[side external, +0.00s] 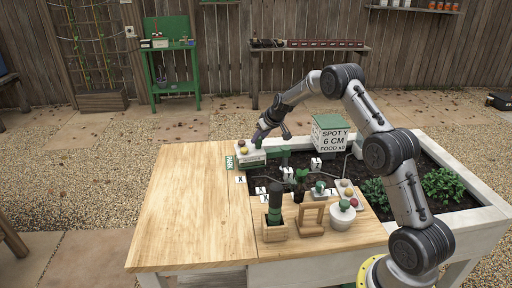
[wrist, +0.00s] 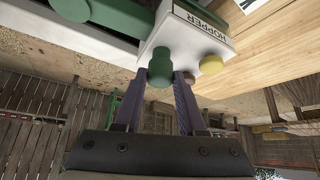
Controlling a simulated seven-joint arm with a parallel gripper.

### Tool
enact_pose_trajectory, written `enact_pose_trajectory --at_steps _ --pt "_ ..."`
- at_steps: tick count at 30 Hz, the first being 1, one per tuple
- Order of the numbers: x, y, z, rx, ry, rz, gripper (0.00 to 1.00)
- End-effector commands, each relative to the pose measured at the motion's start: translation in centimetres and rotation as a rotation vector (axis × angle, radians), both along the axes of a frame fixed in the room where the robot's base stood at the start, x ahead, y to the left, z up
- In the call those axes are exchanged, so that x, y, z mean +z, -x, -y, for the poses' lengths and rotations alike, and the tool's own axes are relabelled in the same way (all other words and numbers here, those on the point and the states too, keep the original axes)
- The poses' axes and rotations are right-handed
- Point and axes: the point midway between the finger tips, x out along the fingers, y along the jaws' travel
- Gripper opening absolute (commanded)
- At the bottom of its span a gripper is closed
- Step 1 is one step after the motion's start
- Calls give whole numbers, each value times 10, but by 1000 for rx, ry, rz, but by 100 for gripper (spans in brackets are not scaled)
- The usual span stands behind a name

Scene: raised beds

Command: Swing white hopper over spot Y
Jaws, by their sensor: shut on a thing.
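The white hopper (side external: 250,155) stands at the far left corner of the planted bed, beside the green PARK label (side external: 229,162). In the wrist view the hopper (wrist: 190,45), lettered HOPPER, has a green knob (wrist: 160,68) and a yellow knob. My gripper (wrist: 161,80) is shut on the green knob; from the side, my gripper (side external: 260,137) is at the hopper's top. A green arm (side external: 278,153) extends right from the hopper. A green-topped display (side external: 334,140) reads SPOT Y, 6 CM, FOOD x0. Small white cards lie in the bed, some marked X; I cannot make out spot Y's card.
The wooden tabletop (side external: 190,200) is clear at left. Leafy plants (side external: 441,184) fill the bed's right side.

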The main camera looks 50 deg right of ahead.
Motion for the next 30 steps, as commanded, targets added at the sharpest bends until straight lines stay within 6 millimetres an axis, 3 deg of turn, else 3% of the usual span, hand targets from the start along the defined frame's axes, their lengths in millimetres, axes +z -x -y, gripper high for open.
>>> enact_pose_trajectory --at_steps 30 --pt "1 18 -13 0 0 1 19"
